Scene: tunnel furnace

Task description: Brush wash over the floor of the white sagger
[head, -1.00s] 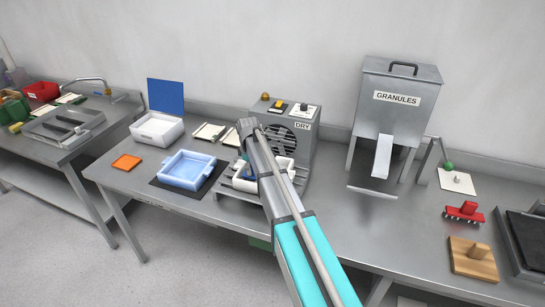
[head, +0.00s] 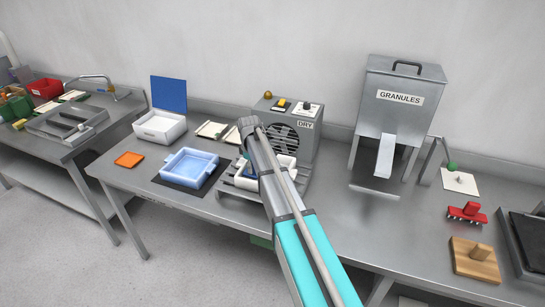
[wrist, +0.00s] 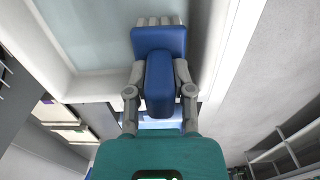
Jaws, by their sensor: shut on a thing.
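The white sagger (head: 244,183) sits on a slatted rack in front of the dryer, partly hidden behind my arm. In the wrist view its white wall (wrist: 52,50) surrounds a pale blue-grey floor (wrist: 90,30). My gripper (wrist: 160,88) is shut on the handle of a blue brush (wrist: 158,42). The brush's pale bristles show at the top of the wrist view, over the sagger floor. I cannot tell whether they touch it. In the head view my arm mostly hides the gripper and brush.
A light blue tray (head: 188,164) stands on a dark mat left of the rack. An open white box (head: 158,128) with a blue lid is behind it. The dryer (head: 297,122) stands close behind the sagger. A granule hopper (head: 399,115) stands to the right.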

